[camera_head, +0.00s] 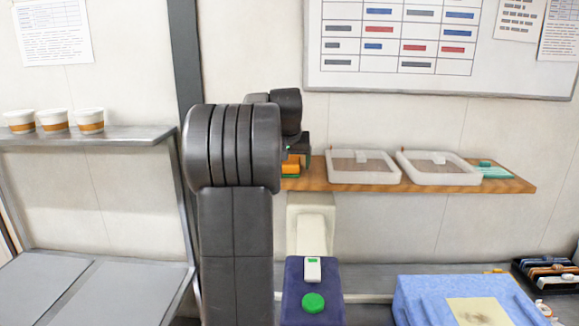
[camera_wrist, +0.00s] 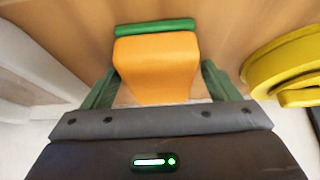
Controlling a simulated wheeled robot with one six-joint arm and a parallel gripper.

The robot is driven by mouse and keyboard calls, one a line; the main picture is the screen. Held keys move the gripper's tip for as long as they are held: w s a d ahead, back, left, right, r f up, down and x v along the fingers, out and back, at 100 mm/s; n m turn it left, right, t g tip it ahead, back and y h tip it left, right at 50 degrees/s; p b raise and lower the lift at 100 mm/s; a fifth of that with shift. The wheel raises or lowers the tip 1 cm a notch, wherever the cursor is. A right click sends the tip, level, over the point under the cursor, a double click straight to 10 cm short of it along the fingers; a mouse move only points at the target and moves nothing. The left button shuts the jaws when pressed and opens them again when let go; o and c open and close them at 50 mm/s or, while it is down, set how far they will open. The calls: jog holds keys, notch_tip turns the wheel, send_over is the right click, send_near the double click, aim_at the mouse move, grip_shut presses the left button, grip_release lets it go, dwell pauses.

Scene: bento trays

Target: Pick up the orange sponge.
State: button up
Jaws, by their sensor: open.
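The orange sponge (camera_wrist: 157,70) has a green strip along its far edge and sits on the wooden shelf. In the wrist view it lies between the two dark green fingers of my gripper (camera_wrist: 158,66), with a gap showing on each side. The gripper is open and not closed on it. In the head view a small part of the orange sponge (camera_head: 290,167) shows at the shelf's left end, beside my arm. My arm hides the rest there.
A yellow coiled object (camera_wrist: 285,65) lies right of my gripper. On the wooden shelf (camera_head: 385,188) stand two clear lidded trays (camera_head: 335,178) and a teal item (camera_head: 492,172). A whiteboard hangs above. Several cups sit on the metal shelf (camera_head: 100,135) at left.

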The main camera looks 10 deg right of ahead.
aim_at(290, 159)
jog(key=c, duration=1.1)
notch_tip(290, 159, up, 11)
jog(key=shift+f, duration=0.2)
jog(key=o, duration=0.4)
jog(key=shift+c, duration=1.3)
jog(key=shift+f, duration=0.1)
